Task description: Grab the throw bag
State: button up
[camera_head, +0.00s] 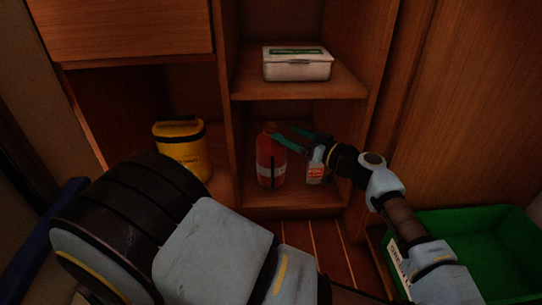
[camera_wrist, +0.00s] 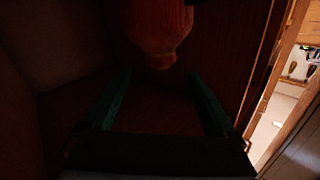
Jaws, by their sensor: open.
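The throw bag, which I take to be the orange-red rounded bag with a pale band (camera_head: 270,160), stands upright in the lower middle compartment of the cabinet. In the wrist view the bag (camera_wrist: 160,28) hangs in from the top edge, its narrow end toward the space between my fingers. My gripper (camera_head: 285,134) has its green fingers apart at the bag's upper part. In the wrist view the gripper (camera_wrist: 160,76) is open with nothing clearly between its fingers. Whether a finger touches the bag cannot be told.
A white bottle with a red label (camera_head: 316,166) stands close right of the bag, partly behind my gripper. A white case (camera_head: 297,68) lies on the shelf above. A yellow bag with a black top (camera_head: 182,152) stands left. A green crate (camera_head: 480,222) is at lower right.

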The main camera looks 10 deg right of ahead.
aim_at(275, 127)
jog(key=p+x, duration=0.2)
jog(key=x, duration=0.5)
jog(key=shift+c, duration=0.2)
grip_shut()
dwell(0.5)
